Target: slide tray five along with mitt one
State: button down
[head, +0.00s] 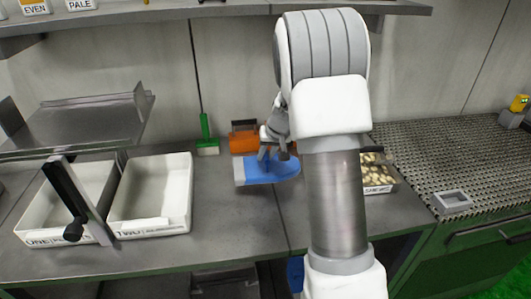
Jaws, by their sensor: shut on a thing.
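A blue mitt (270,171) with a grey cuff is at the middle of the grey bench. My gripper (275,155) is shut on the mitt from above; I cannot tell whether the mitt touches the bench. The mitt's number is not readable. No tray with a readable FIVE shows. White trays labelled ONE (36,222) and TWO (150,226) stand at the left, apart from the mitt. My arm covers much of the bench right of the gripper.
A tray of pale pieces (378,188) sits right of my arm, partly hidden. An orange block (244,142) and a green brush (207,146) stand behind the mitt. A dark lever (66,188) rises over tray ONE. A mesh surface (450,155) lies at the right.

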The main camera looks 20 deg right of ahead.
jog(key=shift+f+b, duration=1.45)
jog(key=shift+f, duration=1)
jog(key=shift+d, duration=0.1)
